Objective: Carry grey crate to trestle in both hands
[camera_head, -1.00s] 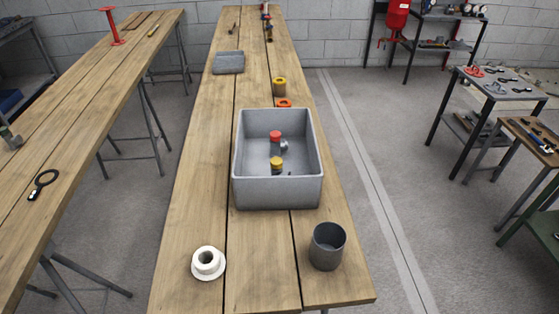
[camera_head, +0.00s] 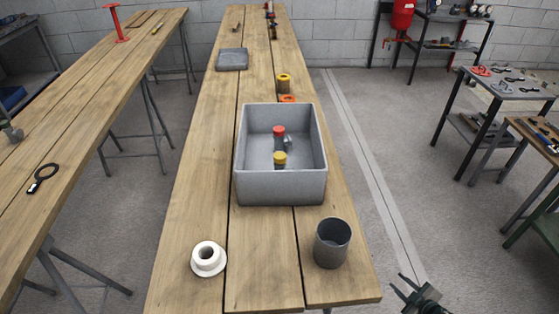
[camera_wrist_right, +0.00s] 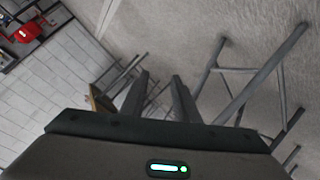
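The grey crate (camera_head: 281,187) stands upright on the middle wooden trestle table (camera_head: 263,250). Inside it are a red-capped item (camera_head: 279,133) and a yellow-capped item (camera_head: 280,160). My right gripper (camera_head: 403,288) shows at the bottom right of the head view, right of the table's near corner and apart from the crate. Its two fingers (camera_wrist_right: 160,92) are spread with nothing between them in the right wrist view. My left gripper is not in the head view.
A dark grey cup (camera_head: 332,243) and a white flanged fitting (camera_head: 208,259) stand between the crate and the table's near edge. A yellow part (camera_head: 284,83) and an orange ring (camera_head: 288,99) sit behind the crate. Another trestle table (camera_head: 75,110) stands left, across a gap.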

